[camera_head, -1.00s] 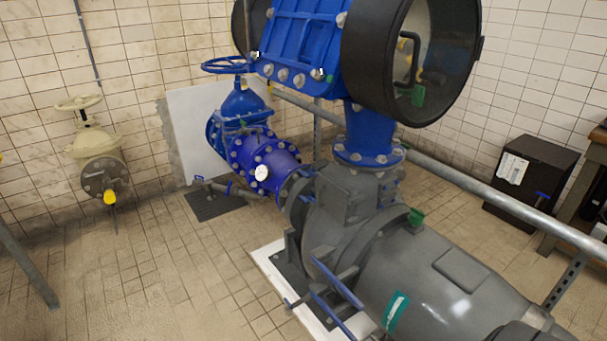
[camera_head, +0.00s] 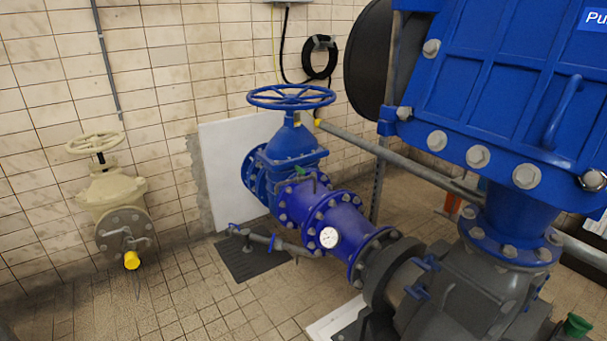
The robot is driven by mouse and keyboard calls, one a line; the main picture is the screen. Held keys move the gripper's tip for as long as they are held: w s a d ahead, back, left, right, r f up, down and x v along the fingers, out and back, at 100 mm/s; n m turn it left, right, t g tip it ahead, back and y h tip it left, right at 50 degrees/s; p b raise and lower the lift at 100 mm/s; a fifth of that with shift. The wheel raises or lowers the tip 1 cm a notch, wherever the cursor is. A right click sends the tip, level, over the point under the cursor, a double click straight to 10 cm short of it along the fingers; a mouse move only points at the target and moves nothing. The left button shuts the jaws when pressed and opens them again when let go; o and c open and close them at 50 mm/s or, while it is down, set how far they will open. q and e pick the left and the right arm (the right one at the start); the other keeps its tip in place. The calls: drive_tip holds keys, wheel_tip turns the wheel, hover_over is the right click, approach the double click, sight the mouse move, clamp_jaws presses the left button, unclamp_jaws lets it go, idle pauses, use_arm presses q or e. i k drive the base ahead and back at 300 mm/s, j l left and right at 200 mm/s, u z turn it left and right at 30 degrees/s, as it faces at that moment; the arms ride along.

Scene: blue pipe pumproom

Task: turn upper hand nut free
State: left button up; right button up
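No hand nut can be named with certainty. Two small blue winged parts sit one above the other on the grey pump body (camera_head: 480,300): an upper one (camera_head: 426,264) and a lower one (camera_head: 417,291). Either could be a hand nut, but they are too small to tell. Large grey bolt heads (camera_head: 478,157) line the lower edge of the blue housing (camera_head: 500,90), which bears a blue grab handle (camera_head: 562,113). Neither of my grippers is in the head view.
A blue valve with a handwheel (camera_head: 291,97) joins a blue pipe with a gauge (camera_head: 329,237). A beige valve (camera_head: 110,190) stands by the tiled wall at left. A grey rail (camera_head: 400,160) runs behind the pump. The tiled floor (camera_head: 190,300) at front left is clear.

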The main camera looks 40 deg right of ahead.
sight(429, 260)
drive_tip(key=i+z, duration=0.3)
drive_tip(key=i, duration=0.15)
drive_tip(key=i+j+z, duration=0.25)
drive_tip(key=i, duration=0.15)
drive_tip(key=i+j+z, duration=0.1)
drive_tip(key=i+z, duration=0.2)
drive_tip(key=i, duration=0.15)
